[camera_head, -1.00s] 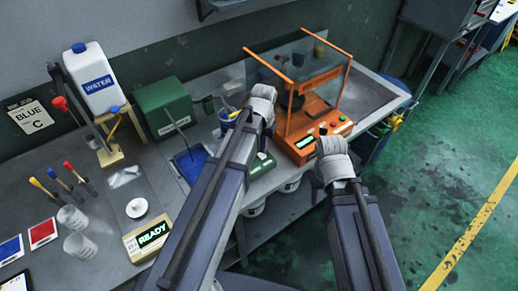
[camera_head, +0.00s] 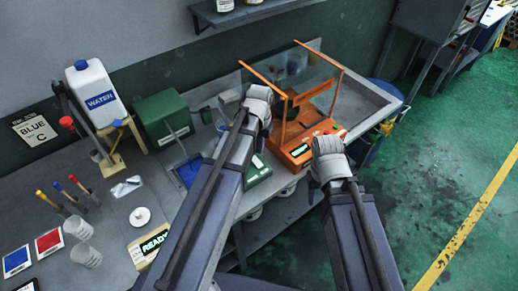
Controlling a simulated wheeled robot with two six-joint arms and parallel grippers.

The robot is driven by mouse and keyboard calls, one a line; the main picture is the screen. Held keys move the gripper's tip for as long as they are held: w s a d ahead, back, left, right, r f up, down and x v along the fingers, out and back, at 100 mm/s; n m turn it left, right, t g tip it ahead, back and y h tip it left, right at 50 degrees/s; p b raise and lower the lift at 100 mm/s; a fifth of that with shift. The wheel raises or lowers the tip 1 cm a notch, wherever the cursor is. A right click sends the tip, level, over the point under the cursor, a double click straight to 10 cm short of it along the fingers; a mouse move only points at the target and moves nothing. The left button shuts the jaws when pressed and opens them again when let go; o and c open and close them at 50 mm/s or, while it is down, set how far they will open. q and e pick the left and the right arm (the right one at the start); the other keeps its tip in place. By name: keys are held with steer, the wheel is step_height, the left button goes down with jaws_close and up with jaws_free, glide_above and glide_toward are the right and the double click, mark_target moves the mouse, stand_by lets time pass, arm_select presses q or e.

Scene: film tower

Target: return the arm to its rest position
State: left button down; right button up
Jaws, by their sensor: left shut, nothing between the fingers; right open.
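My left arm (camera_head: 208,195) reaches up and across the bench from the bottom of the head view. Its gripper (camera_head: 258,96) is shut with nothing seen in it, in front of the left side of the orange framed machine (camera_head: 294,154). My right arm (camera_head: 358,235) comes up from the bottom right. Its gripper (camera_head: 327,146) is open and empty, over the machine's front right corner, and hides part of its front panel. The finger gaps are too small to make out clearly.
The grey bench holds a water jug (camera_head: 100,95), a green box (camera_head: 164,118), a blue tray (camera_head: 188,170), clear cups (camera_head: 86,256) and a scale reading READY (camera_head: 153,243). A shelf (camera_head: 245,14) hangs above. Green floor (camera_head: 440,190) at right is open.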

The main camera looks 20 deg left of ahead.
arm_select(q)
steer(key=s+d+m+y, duration=0.1)
steer(key=s+d+m, duration=0.1)
steer(key=s+d, duration=0.8)
steer(key=s, duration=0.4)
steer(key=shift+d, duration=0.15)
